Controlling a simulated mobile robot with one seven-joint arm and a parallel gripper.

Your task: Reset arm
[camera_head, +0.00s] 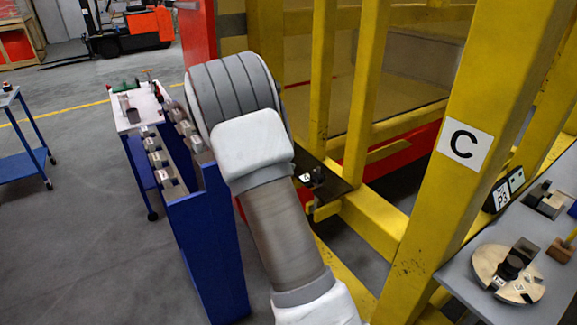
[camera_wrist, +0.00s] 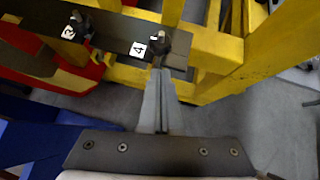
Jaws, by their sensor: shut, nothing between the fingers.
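My gripper (camera_wrist: 159,72) shows in the wrist view with its two grey fingers together and nothing between them. Its tips point at a black knob (camera_wrist: 178,43) beside a white label "4" (camera_wrist: 138,49) on a dark plate (camera_wrist: 112,32). I cannot tell whether the tips touch the knob or stand short of it. In the head view my arm (camera_head: 280,225) crosses the middle, and my gripper is hidden behind it. The dark plate (camera_head: 335,181) with a labelled black knob shows just right of the arm.
A yellow frame (camera_head: 425,215) marked "C" stands close on the right. A blue rack (camera_head: 208,240) with several metal blocks is left of my arm. A grey table (camera_head: 465,285) at right holds a round disc (camera_head: 490,262). Open floor (camera_head: 90,230) lies at left.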

